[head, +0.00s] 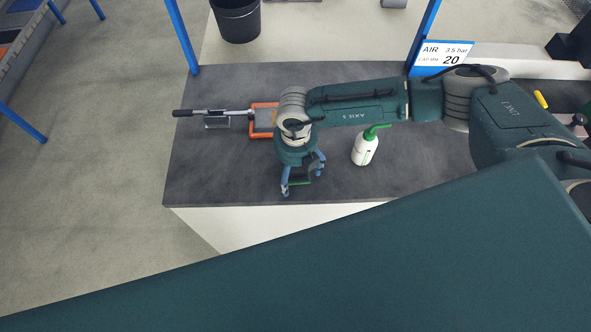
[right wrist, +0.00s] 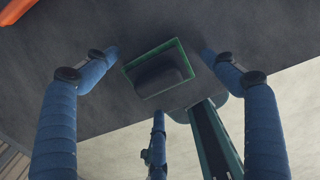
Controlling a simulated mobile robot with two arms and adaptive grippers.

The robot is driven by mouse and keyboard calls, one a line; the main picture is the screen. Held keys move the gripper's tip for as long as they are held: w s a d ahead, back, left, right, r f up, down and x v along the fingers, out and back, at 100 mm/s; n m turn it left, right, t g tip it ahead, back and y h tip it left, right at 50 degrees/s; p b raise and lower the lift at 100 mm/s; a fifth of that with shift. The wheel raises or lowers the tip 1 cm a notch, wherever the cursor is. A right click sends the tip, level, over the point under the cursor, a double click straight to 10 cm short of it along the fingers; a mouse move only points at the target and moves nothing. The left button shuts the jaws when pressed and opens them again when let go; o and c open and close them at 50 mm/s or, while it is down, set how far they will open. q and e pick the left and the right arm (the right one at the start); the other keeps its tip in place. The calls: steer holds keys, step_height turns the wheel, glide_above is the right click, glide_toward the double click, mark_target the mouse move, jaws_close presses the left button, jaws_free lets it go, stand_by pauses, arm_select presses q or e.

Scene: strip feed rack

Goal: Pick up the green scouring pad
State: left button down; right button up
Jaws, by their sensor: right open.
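The green scouring pad (head: 301,183) lies on the dark tabletop near its front edge, mostly hidden in the head view by my right gripper (head: 304,180). In the right wrist view the pad (right wrist: 148,55) shows as a green-edged rectangle with a dark grey block on its upper face. My right gripper (right wrist: 160,62) is open above it, pointing down, its blue fingers spread to either side of the pad. The fingers look apart from the pad; their exact height over the table is hard to tell. My left gripper is not in view.
A white squeeze bottle (head: 364,149) with a green spout stands right of the gripper. An air sign (head: 441,57) stands at the back. The left front of the table (head: 215,175) is clear.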

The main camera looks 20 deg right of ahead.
mark_target(295, 171)
steer(key=shift+f, duration=0.1)
steer(key=c, duration=1.5)
step_height(295, 171, up, 20)
steer(key=b, duration=0.5)
